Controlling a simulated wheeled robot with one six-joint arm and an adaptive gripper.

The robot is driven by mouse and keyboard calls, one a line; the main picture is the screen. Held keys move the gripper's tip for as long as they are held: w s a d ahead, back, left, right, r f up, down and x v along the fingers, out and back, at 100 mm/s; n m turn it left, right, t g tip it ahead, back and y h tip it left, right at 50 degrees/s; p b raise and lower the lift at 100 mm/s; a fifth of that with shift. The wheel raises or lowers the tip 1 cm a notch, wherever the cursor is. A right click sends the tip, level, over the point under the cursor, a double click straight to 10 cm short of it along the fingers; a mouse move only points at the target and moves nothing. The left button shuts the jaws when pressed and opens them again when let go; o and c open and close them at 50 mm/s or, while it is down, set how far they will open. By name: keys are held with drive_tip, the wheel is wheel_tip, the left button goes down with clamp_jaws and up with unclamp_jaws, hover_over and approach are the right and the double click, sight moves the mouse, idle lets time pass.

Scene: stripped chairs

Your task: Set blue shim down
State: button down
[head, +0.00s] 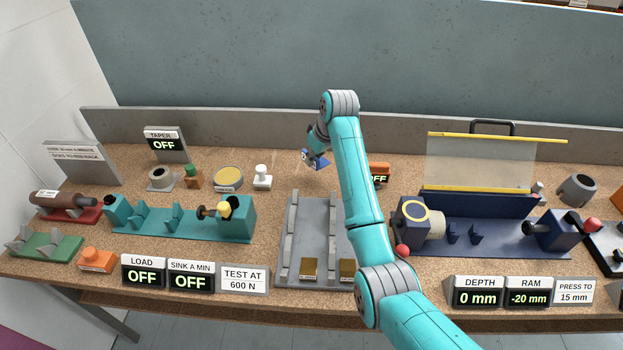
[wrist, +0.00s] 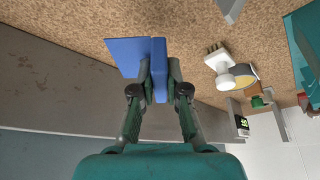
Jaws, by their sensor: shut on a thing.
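The blue shim (wrist: 128,54) is a flat blue piece with a thicker upright part, seen in the wrist view between the fingers. My gripper (wrist: 159,78) is shut on its thicker part. In the head view the shim (head: 320,161) shows small and partly hidden at my gripper (head: 313,153), over the back of the cork-coloured bench (head: 290,177). I cannot tell whether the shim touches the bench top.
A grey slotted fixture (head: 318,274) lies in front of the gripper. A white knobbed piece (head: 263,178) and a yellow-topped disc (head: 228,178) stand to the left. A blue press (head: 490,240) stands right. The back ledge (head: 270,132) is close behind.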

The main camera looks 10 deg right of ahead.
sight(310, 185)
wheel_tip(310, 185, down, 9)
drive_tip(key=shift+r, duration=0.2)
drive_tip(key=shift+f, duration=0.1)
drive_tip(key=c, duration=1.2)
unclamp_jaws()
drive_tip(key=v, duration=1.2)
